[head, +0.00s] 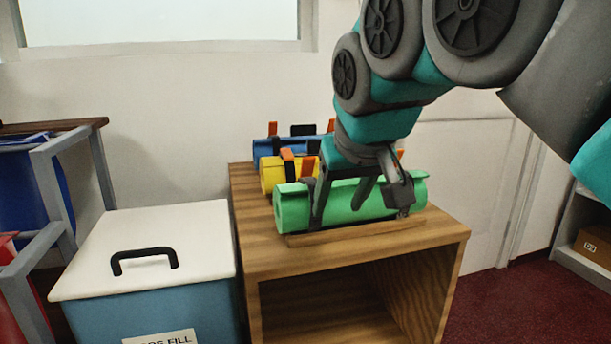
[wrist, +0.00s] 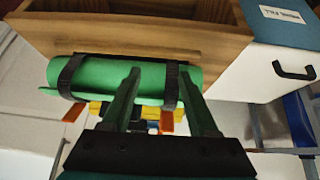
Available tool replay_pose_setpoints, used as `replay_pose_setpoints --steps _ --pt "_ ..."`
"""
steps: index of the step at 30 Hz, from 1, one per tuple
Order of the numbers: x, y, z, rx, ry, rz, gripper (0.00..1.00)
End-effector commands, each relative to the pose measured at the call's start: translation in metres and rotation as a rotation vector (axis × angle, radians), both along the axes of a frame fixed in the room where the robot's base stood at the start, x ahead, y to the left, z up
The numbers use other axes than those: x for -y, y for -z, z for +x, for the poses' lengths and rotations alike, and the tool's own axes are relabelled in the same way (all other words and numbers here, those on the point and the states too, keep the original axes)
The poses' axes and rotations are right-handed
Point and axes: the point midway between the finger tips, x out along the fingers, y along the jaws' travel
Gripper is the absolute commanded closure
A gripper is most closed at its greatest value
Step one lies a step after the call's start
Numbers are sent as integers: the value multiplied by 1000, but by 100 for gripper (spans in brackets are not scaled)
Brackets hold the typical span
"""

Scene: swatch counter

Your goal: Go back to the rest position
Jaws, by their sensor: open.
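My gripper (head: 381,205) is open, with its fingers spread at the green roll (head: 346,203) on top of the wooden cabinet (head: 436,243). In the wrist view, the fingers of my gripper (wrist: 158,75) lie across the green roll (wrist: 105,78), and nothing shows clamped between them. The roll has dark straps around it. I cannot tell whether the fingers touch the roll. My wrist hides part of the roll in the head view.
A yellow roll (head: 270,176) and a blue roll (head: 264,149) lie behind the green one. Left of the cabinet stands a blue bin with a white lid (head: 195,240) and black handle (head: 144,256). Grey frames (head: 48,180) stand farther left. A door (head: 465,175) is behind, right.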

Motion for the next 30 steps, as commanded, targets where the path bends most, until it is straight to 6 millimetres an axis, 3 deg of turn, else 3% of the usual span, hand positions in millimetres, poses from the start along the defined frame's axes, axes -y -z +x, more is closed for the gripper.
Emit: replay_pose_setpoints --steps 8,15,19,24,30 --pt "36 84 -41 -195 58 -57 40" --pt "76 181 -120 -444 140 -86 40" --pt "91 224 -171 -571 185 -84 40" --pt "99 259 -220 -683 228 -71 40" --pt "101 272 -242 -730 245 -64 40"
